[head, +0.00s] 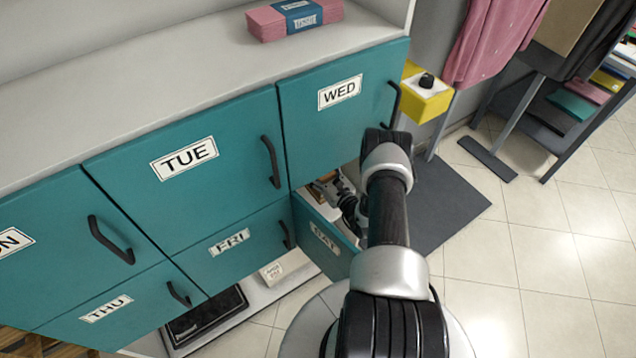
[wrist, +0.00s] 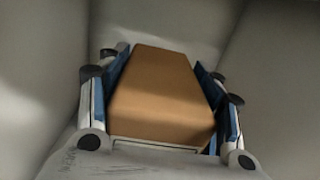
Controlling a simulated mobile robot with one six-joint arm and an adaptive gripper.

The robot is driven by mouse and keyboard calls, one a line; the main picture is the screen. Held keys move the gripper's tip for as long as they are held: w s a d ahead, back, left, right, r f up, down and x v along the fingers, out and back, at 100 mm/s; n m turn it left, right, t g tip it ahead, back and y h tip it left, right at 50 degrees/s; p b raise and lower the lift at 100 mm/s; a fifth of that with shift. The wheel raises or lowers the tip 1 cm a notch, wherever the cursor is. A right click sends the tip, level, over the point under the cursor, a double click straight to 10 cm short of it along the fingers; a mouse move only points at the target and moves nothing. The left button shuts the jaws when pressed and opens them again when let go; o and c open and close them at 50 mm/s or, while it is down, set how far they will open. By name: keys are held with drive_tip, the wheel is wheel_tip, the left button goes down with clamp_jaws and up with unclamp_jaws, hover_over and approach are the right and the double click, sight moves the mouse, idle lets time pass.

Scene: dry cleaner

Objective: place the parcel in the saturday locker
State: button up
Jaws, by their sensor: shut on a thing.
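The saturday locker is the lower right compartment, its teal SAT door (head: 325,240) swung open. My arm reaches into it from the right, and my gripper (head: 325,188) is inside the opening, partly hidden by the door and arm. The brown parcel (wrist: 160,95) is between the blue-padded fingers of my gripper (wrist: 162,100) in the wrist view, with pale locker walls around it. The gripper is shut on the parcel. Whether the parcel touches the locker floor cannot be told.
Closed teal doors marked TUE (head: 185,158), WED (head: 340,95), FRI (head: 232,243) and THU (head: 105,310) surround the opening. A yellow box with a black button (head: 427,92) is right of the cabinet. A dark mat (head: 440,200) lies on the floor; tiles to the right are clear.

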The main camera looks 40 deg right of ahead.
drive_tip(key=f+b, duration=0.1)
drive_tip(key=f, duration=0.3)
drive_tip(key=f+b, duration=0.1)
drive_tip(key=f, duration=0.1)
drive_tip(key=shift+s+f+b, duration=0.25)
drive_tip(key=shift+b, duration=0.05)
drive_tip(key=shift+w+f, duration=0.15)
drive_tip(key=shift+w, duration=0.1)
drive_tip(key=o, duration=1.8)
drive_tip(key=shift+o, duration=0.2)
